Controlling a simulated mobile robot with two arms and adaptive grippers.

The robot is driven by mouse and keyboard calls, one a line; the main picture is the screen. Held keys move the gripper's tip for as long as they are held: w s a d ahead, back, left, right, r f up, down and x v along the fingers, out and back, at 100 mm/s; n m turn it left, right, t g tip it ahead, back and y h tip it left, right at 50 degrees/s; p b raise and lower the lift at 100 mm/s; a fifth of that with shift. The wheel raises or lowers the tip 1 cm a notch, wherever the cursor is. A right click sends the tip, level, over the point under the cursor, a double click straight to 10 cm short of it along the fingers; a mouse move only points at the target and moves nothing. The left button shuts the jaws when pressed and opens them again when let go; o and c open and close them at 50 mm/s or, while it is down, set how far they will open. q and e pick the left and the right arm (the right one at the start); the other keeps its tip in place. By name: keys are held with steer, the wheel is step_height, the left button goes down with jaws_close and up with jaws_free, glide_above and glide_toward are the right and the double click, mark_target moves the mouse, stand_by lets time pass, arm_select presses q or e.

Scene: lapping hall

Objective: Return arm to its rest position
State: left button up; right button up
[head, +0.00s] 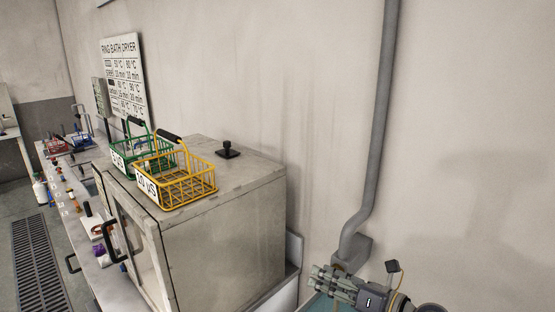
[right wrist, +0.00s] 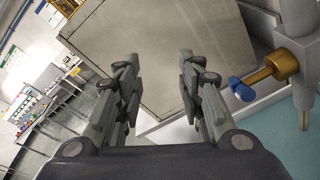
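My right gripper (head: 322,283) is at the lower right of the head view, beside the base of the grey wall pipe and to the right of the dryer cabinet. In the right wrist view its two fingers (right wrist: 157,85) stand well apart, open, with nothing between them. Behind them is a side of the beige cabinet (right wrist: 170,35), apart from the fingers as far as I can tell. My left gripper does not show in the head view.
The dryer cabinet (head: 235,245) carries a yellow basket (head: 190,187) and a green basket (head: 130,155). A long bench (head: 85,225) with small items runs left. A grey pipe (head: 378,130) runs down the wall. A brass valve with a blue knob (right wrist: 270,72) is right of the fingers.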

step_height(320, 180, up, 4)
steer(key=s+m+t+h, duration=0.2)
steer(key=m+t+h, duration=0.35)
steer(key=m, duration=0.95)
steer(key=s+d+f+m+g+h, duration=0.2)
steer(key=s+d+f+m+h, duration=0.55)
steer(key=m, duration=0.55)
steer(key=s+f+m+g+y, duration=0.1)
steer(key=s+f+m+g, duration=0.5)
steer(key=s, duration=0.5)
steer(key=s+f+m+g, duration=0.3)
steer(key=s+f+g, duration=0.2)
steer(key=s+f, duration=0.55)
steer(key=s+f+g+b, duration=0.1)
steer(key=s+f+b, duration=0.15)
steer(key=f, duration=1.35)
steer(key=s+f+g+b, duration=0.15)
steer(key=f+b, duration=0.25)
steer(key=f, duration=1.1)
steer(key=s+d+f+b, duration=0.1)
steer(key=s+f+b, duration=0.1)
steer(key=s+f, duration=0.6)
steer(key=s+d+f+b, duration=0.2)
steer(key=s+f+b, duration=0.1)
steer(key=s+f, duration=0.6)
step_height(320, 180, down, 5)
steer(key=shift+r+n, duration=0.1)
steer(key=shift+n, duration=0.2)
